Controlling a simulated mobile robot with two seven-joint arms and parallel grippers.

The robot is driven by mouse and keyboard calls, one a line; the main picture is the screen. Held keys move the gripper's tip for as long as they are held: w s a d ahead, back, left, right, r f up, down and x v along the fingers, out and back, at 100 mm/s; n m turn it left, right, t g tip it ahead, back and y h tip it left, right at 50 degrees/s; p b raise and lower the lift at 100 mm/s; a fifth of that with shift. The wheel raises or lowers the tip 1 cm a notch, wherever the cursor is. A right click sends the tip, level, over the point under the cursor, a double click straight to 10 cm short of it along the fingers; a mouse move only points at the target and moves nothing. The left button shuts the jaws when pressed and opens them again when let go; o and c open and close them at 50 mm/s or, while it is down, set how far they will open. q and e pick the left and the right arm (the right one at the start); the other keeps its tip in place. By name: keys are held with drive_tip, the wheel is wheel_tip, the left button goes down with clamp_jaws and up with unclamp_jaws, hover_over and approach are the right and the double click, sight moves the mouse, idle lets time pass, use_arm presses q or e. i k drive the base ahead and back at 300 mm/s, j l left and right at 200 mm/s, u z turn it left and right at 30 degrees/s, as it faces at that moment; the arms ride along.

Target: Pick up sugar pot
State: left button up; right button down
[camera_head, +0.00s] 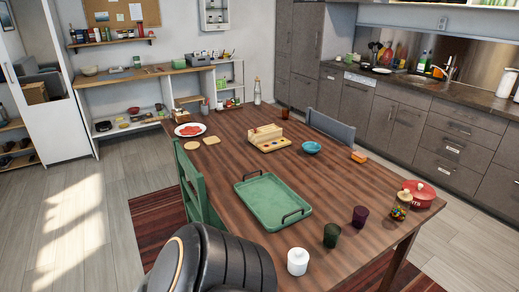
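A small white lidded pot (297,262), which looks like the sugar pot, stands upright near the front edge of the wooden table (335,200). Its lid has a small knob. Neither of my grippers is visible in the head view. A large dark rounded part at the bottom left looks like a link of my own arm. It lies left of the white pot and covers part of the table's near left corner.
A green tray (272,200) with dark handles lies left of a dark green glass (332,235) and a purple glass (359,217). A jar (401,206) and red pot (418,193) stand at right. A green chair (199,190) is at left.

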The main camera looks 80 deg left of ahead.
sight(294, 270)
drive_tip(key=u, duration=2.05)
